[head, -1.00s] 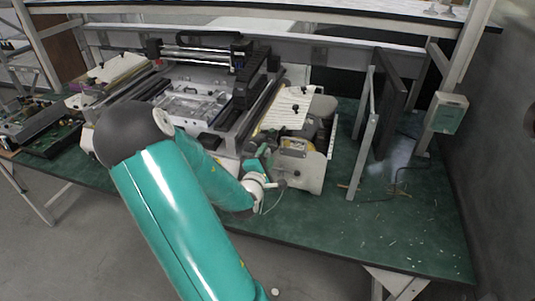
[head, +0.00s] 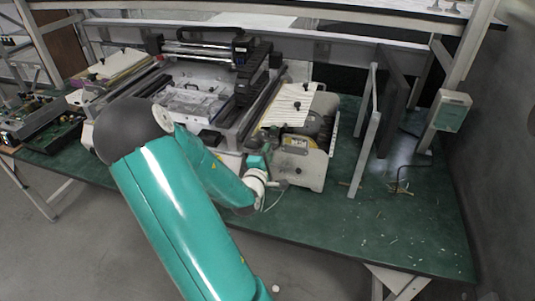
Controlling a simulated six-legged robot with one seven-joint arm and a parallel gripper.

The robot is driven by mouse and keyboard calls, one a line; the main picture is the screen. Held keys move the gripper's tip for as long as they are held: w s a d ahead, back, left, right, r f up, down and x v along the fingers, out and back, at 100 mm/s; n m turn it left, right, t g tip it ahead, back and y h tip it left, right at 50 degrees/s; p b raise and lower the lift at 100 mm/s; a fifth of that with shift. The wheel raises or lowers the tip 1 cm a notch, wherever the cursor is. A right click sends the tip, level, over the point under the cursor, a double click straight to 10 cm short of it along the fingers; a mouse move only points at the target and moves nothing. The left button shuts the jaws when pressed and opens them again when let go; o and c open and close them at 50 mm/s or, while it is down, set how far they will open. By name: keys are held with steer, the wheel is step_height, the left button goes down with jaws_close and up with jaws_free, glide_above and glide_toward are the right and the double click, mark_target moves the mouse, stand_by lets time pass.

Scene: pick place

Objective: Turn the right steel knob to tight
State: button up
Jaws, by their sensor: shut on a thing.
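My teal arm reaches across the front of the bench to a white machine housing (head: 310,172). My gripper (head: 267,152) is small and partly hidden at the housing's left side, beside the long rail unit. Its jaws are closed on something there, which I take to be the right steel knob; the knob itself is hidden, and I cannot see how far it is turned.
The green bench top (head: 330,225) is clear in front of the housing, with scattered bits at right. An upright grey frame (head: 365,150) and dark panel (head: 398,105) stand to the right. A rail machine (head: 190,97) fills the middle.

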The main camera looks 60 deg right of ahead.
steer(key=shift+w+m, duration=0.1)
steer(key=shift+m, duration=1.3)
steer(key=o, duration=1)
